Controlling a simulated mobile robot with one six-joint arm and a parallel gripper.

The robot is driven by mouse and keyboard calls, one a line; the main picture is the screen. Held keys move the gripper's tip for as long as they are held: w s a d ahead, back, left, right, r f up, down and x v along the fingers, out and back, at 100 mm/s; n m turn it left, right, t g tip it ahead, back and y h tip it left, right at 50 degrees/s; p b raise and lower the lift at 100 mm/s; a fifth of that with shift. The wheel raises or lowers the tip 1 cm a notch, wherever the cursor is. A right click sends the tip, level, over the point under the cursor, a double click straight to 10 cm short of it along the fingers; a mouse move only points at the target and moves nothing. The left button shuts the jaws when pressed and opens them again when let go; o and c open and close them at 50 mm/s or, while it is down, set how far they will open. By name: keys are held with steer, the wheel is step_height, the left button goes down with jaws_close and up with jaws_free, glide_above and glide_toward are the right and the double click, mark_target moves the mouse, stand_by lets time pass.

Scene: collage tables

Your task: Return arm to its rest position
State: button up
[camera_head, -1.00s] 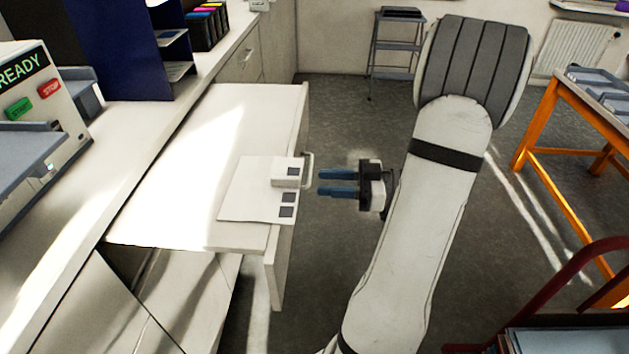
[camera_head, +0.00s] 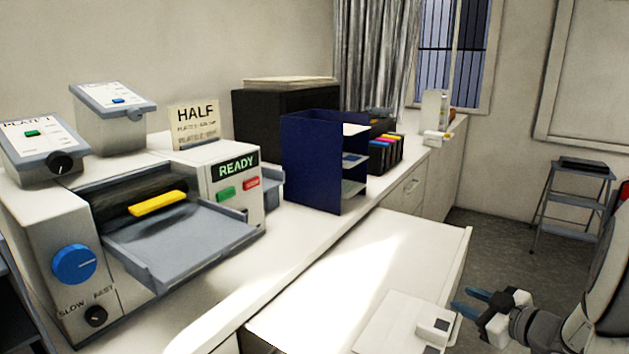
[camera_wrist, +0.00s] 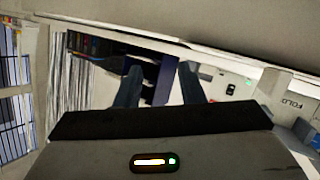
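My gripper (camera_head: 466,301), with two blue fingers, is at the lower right of the head view. It is open and empty, just right of a white pull-out drawer (camera_head: 398,240) and near the white pad (camera_head: 392,325) lying on it. In the wrist view my two fingers (camera_wrist: 160,85) stand apart with nothing held between them; the blue shelf unit shows behind them. Part of my arm is cut off by the right edge of the head view.
A machine with a grey tray (camera_head: 180,245) and a READY display stands on the counter at left. A blue shelf unit (camera_head: 308,165) and colored cartridges (camera_head: 387,150) stand behind. A step stool (camera_head: 570,205) is at far right on open floor.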

step_height(320, 180, up, 5)
steer(key=w+a+m+g+h+p, duration=0.1)
steer(key=m+g+h, duration=0.1)
steer(key=m+h, duration=0.5)
steer(key=s+a+f+m+g+p, duration=0.1)
steer(key=s+a+g, duration=0.7)
steer(key=s+a, duration=0.8)
steer(key=s+f+p, duration=0.1)
steer(key=s, duration=0.2)
steer(key=shift+s+a+f+m+g+y, duration=0.15)
steer(key=shift+s+a+m+g+y, duration=0.15)
steer(key=shift+s+a+m, duration=0.1)
